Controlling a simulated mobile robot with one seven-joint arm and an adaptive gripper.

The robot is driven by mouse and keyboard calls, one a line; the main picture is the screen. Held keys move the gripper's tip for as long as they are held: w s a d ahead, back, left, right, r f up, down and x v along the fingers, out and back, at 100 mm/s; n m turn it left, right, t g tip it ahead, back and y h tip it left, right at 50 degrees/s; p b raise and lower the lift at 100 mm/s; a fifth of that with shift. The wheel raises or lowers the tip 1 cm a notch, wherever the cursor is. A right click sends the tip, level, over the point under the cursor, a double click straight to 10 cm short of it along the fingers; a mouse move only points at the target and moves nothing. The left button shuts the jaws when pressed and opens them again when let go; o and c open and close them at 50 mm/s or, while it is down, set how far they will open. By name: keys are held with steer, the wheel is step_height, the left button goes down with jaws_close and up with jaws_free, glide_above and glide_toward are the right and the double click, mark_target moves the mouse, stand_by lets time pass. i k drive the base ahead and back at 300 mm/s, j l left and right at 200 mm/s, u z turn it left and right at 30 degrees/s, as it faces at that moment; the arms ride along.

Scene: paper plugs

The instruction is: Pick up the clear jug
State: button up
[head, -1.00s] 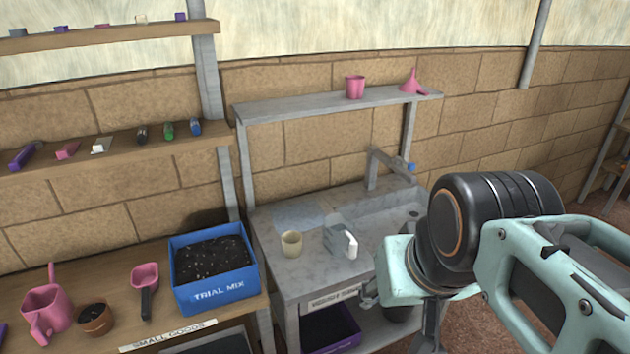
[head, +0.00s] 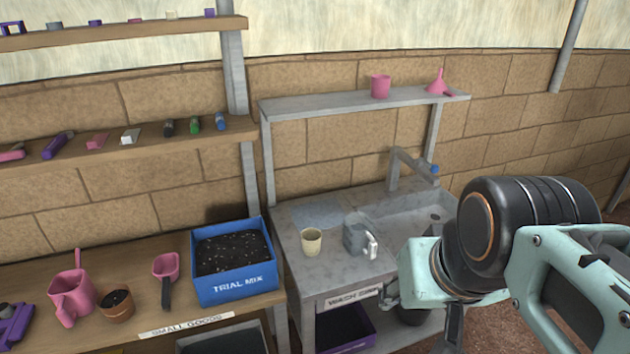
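The clear jug (head: 356,234) stands upright on the grey wash bench, in the middle of the head view. It is see-through grey with a white handle on its right side, toward my arm. A beige cup (head: 311,241) stands just left of it, apart. My gripper (head: 420,318) is at the lower right, in front of the bench and apart from the jug. Its grey fingers look spread, with the bench's lower part showing between them. The tip of the nearer finger is cut off by the frame's bottom edge.
A sink basin with a tap (head: 412,168) lies behind and right of the jug. A shelf (head: 340,104) above holds a pink cup and a pink funnel. The blue soil box (head: 235,288) stands on the wooden table at left. Bare bench top lies before the jug.

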mark_target(358, 230)
steer(key=i+z, duration=0.45)
steer(key=i, duration=0.55)
steer(key=i+l+u, duration=0.2)
steer(key=l, duration=0.15)
steer(key=k+j+z, duration=0.2)
steer(key=j, duration=0.15)
